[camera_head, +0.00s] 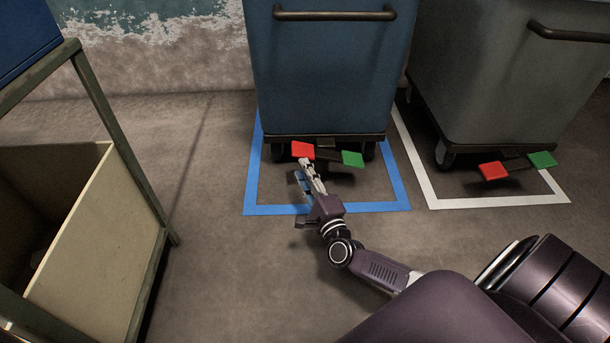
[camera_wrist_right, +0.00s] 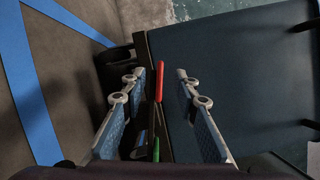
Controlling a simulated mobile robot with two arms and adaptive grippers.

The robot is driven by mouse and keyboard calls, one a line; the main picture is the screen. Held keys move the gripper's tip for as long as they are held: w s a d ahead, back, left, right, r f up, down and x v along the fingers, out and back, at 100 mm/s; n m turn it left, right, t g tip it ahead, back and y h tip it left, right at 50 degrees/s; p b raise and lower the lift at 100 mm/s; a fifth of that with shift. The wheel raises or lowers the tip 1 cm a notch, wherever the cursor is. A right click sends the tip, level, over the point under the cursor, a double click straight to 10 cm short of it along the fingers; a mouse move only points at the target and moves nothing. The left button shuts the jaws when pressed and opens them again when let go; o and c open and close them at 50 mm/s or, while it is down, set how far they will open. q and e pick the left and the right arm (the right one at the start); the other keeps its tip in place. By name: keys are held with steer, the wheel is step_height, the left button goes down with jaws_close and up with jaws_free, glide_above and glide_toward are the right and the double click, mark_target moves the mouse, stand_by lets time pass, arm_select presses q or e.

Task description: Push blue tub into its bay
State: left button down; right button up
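The blue tub (camera_head: 330,75) stands upright on wheels at the back of the bay outlined in blue tape (camera_head: 375,206). It has a dark handle bar (camera_head: 333,15) near the top. A red pedal (camera_head: 303,150) and a green pedal (camera_head: 352,159) stick out low at its front. My right gripper (camera_head: 304,170) is at the red pedal, low over the bay floor. In the right wrist view its fingers (camera_wrist_right: 160,76) are open and apart, with the red pedal (camera_wrist_right: 160,82) seen between them; I cannot tell if they touch. My left gripper is out of view.
A grey tub (camera_head: 505,80) with its own red and green pedals stands to the right in a white-outlined bay (camera_head: 500,201). A metal frame (camera_head: 122,150) with a pale bin (camera_head: 95,235) stands at left. A wall (camera_head: 160,50) is behind. Floor left of the bay is clear.

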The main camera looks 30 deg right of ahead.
mark_target(296, 156)
steer(key=b+x, duration=0.3)
steer(key=x, duration=0.4)
steer(key=shift+w, duration=0.15)
steer(key=shift+c, duration=0.6)
steer(key=c, duration=0.5)
steer(key=shift+d+r, duration=0.1)
steer(key=shift+r, duration=0.05)
jaws_close()
